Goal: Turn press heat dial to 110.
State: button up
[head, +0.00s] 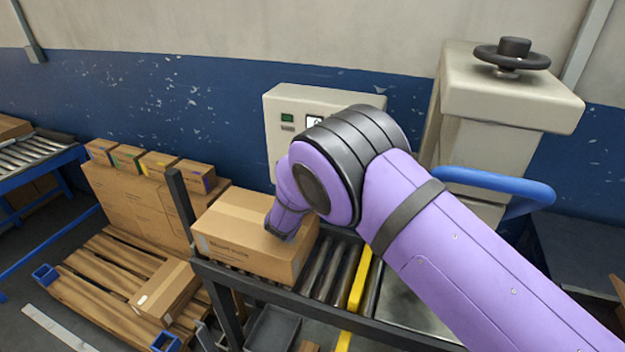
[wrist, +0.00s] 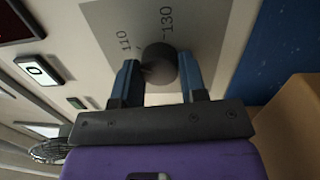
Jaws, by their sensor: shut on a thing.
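The press heat dial (wrist: 160,62) is a dark round knob on a grey scale plate (wrist: 205,22) in the wrist view. The marks 110 (wrist: 125,42) and 130 (wrist: 167,20) show beside it, tilted in the picture. My gripper (wrist: 160,76) has its two blue fingers on either side of the knob and is shut on it. I cannot make out a pointer on the knob, so its setting is unclear. In the head view the cream control box (head: 282,105) stands against the wall; my purple arm hides the dial and the fingers.
A cardboard box (head: 245,235) sits on the roller conveyor (head: 325,270) below the control box. A cream press column with a black handwheel (head: 512,55) and a blue bar (head: 495,180) stand to the right. A pallet with cartons (head: 130,205) is at left.

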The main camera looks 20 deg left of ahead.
jog(key=shift+m, duration=1)
jog(key=o, duration=0.9)
jog(key=s, duration=1)
jog(key=shift+s+a+f, duration=0.3)
jog(key=shift+s+a, duration=0.05)
jog(key=shift+s, duration=0.05)
